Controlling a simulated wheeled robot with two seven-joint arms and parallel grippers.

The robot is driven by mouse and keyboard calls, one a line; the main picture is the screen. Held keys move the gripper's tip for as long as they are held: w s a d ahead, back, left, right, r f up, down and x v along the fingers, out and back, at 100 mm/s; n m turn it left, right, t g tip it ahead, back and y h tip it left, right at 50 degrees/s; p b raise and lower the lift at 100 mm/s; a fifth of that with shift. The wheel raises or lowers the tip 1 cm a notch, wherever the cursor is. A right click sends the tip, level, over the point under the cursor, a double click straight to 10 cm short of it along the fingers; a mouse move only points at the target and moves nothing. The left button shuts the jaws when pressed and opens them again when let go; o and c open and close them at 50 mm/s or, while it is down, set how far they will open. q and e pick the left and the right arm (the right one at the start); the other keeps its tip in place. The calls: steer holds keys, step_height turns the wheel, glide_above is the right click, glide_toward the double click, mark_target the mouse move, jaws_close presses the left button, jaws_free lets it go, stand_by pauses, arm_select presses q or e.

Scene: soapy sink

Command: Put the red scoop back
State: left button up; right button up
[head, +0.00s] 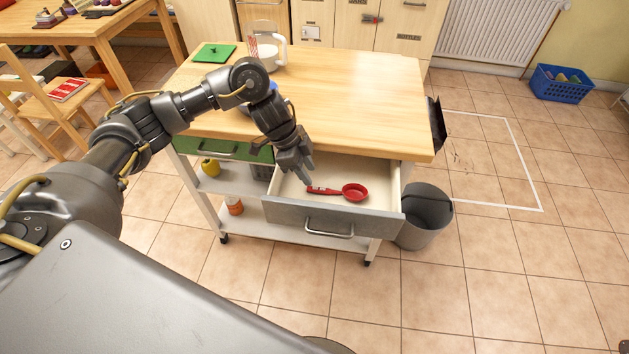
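The red scoop (354,192) lies in the open drawer (386,199) of the wooden-topped cart, its round bowl to the right and its handle to the left. My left gripper (308,181) points down over the left part of the drawer, at the tip of the scoop's handle. Its fingers overlap the handle end in the picture, and I cannot tell whether they touch it or how far apart they are. My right gripper is not in view.
The cart's wooden top (345,90) holds a green board (214,53) and a clear pitcher (268,52). A green-fronted drawer (222,149) is beside the open one. A grey bucket (425,215) stands on the floor right of the drawer. Floor in front is clear.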

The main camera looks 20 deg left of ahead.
arm_select(q)
steer(key=v, duration=0.4)
steer(key=shift+a+r, duration=0.1)
stand_by(0.4)
